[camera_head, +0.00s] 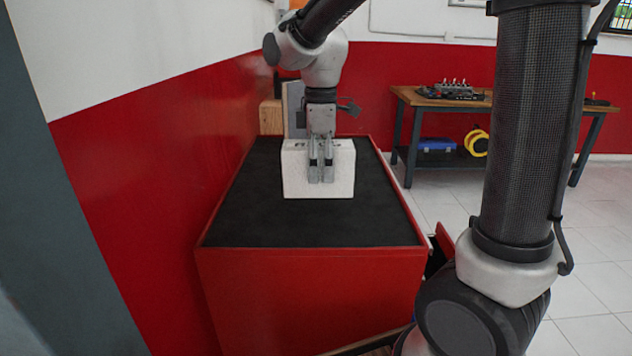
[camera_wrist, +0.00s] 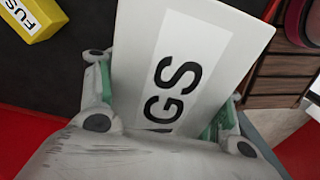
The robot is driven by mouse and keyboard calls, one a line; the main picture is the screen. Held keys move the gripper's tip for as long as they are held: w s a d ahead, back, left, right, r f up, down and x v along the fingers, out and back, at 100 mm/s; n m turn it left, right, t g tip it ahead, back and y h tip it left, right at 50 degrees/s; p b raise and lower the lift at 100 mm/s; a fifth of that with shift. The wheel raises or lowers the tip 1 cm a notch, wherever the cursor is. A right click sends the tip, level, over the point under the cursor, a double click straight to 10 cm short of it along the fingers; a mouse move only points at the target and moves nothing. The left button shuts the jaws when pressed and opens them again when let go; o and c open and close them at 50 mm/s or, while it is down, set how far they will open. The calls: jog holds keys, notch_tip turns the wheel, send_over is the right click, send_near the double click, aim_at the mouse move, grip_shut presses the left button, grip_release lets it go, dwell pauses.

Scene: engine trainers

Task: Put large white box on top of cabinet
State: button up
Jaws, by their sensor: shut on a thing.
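The large white box (camera_head: 296,178) is at the middle of the black top of the red cabinet (camera_head: 310,228) in the head view. My gripper (camera_head: 320,176) points down and is shut on the box, with its fingers across the box's upper part. In the wrist view the white box (camera_wrist: 222,38) sits between the two fingers (camera_wrist: 165,110), and black letters ending in "GS" show on its label. I cannot tell whether the box's underside touches the cabinet top.
A yellow box (camera_wrist: 28,17) lies on a dark surface in the wrist view. A red wall (camera_head: 150,170) stands close at the left. A wooden workbench (camera_head: 420,98) stands at the back right. The front of the cabinet top is clear.

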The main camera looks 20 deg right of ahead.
aim_at(321, 144)
jog(key=shift+s+f, duration=0.1)
jog(key=shift+f, duration=2.7)
jog(key=o, duration=1.4)
jog(key=shift+c, duration=0.2)
notch_tip(321, 144, up, 12)
jog(key=shift+r, duration=0.1)
jog(key=s+d+f+m+t, duration=0.1)
jog(key=s+d+m+t, duration=0.1)
jog(key=s+d+m, duration=0.5)
jog(key=s+d+f+m+t, duration=0.1)
jog(key=s+d+m+t, duration=0.1)
jog(key=s+d+m, duration=0.5)
jog(key=s, duration=0.4)
jog(key=shift+s+d+f, duration=0.2)
jog(key=shift+s+f, duration=0.05)
jog(key=shift+s, duration=0.15)
